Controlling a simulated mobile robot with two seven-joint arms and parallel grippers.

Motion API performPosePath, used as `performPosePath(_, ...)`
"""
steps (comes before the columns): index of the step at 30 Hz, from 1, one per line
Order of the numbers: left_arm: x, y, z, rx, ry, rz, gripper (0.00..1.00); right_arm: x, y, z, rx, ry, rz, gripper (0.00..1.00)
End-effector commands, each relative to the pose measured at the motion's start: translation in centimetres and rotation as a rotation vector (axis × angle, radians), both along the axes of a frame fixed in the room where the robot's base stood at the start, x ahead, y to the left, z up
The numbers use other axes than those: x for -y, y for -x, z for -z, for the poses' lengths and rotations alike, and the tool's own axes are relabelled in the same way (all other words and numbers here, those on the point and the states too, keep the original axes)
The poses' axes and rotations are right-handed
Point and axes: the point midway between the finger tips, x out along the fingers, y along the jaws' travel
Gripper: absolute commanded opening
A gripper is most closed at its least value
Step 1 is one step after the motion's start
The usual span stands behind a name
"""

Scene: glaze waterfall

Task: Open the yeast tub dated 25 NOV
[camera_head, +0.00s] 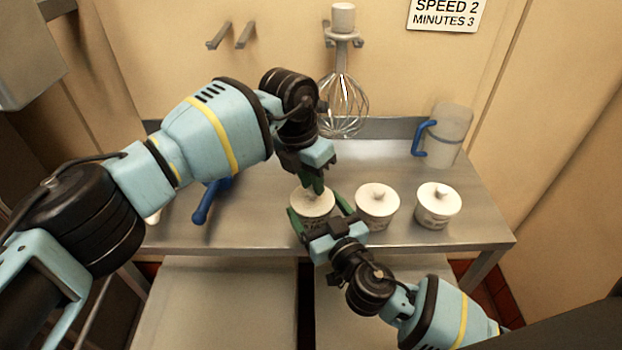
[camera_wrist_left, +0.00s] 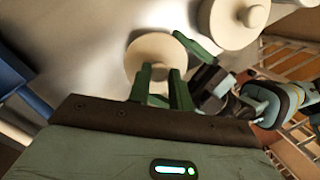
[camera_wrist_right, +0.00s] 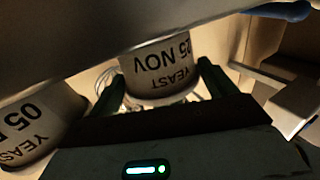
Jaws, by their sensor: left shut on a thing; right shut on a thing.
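The yeast tub dated 25 NOV (camera_wrist_right: 160,66) shows its label upside down in the right wrist view. In the head view it is the leftmost of three white lidded tubs (camera_head: 312,203). My right gripper (camera_head: 321,214) is shut around the tub's body, one finger on each side, also seen in the right wrist view (camera_wrist_right: 157,80). My left gripper (camera_head: 314,187) comes from above and is shut on the lid's knob. In the left wrist view its fingers (camera_wrist_left: 161,76) hide most of the knob above the round lid (camera_wrist_left: 152,48). The lid appears to rest on the tub.
The middle tub (camera_head: 377,207) stands close to the right; its label begins 05 in the right wrist view (camera_wrist_right: 35,128). A third tub (camera_head: 437,206) stands farther right. A jug (camera_head: 448,135) is behind, a whisk (camera_head: 344,100) hangs on the wall, and a blue-handled object (camera_head: 211,200) lies left.

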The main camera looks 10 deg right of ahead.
Motion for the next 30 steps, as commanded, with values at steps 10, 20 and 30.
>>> performPosePath(10,0.7,0.7,-1.4,0.082,-0.057,-0.001,0.0,0.3,-0.1,0.5,-0.01,0.004,0.007,0.43)
performPosePath(20,0.4,0.4,-1.3,0.091,-0.064,-0.009,0.0,0.1,0.0,0.4,-0.01,0.002,0.004,0.42)
performPosePath(30,0.3,0.3,-1.2,0.091,-0.066,-0.012,0.23,0.1,0.0,0.3,-0.006,0.001,0.002,0.42)
